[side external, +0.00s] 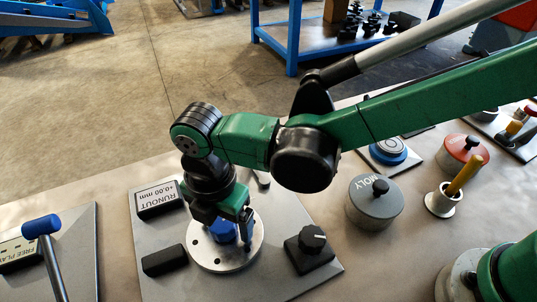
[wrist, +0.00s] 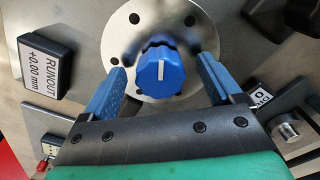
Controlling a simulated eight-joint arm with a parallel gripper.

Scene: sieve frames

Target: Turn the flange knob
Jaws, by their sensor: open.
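The flange knob (wrist: 163,72) is blue and ribbed with a white pointer line, at the middle of a round silver flange (wrist: 150,25) with bolt holes. In the side external view the knob (side external: 222,232) is partly hidden behind my gripper, and the flange (side external: 258,247) sits on a grey plate. My gripper (wrist: 162,80) is open, with one blue finger on each side of the knob. Gaps show between both fingers and the knob in the wrist view. In the side external view my gripper (side external: 226,226) points down over the flange.
A RUNOUT display (side external: 158,199) reading +0.00 mm, a black block (side external: 164,260) and a black dial box (side external: 311,247) stand around the flange. A grey MOLY pot (side external: 374,204) is to the right. A blue-headed mallet (side external: 42,228) is at the left.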

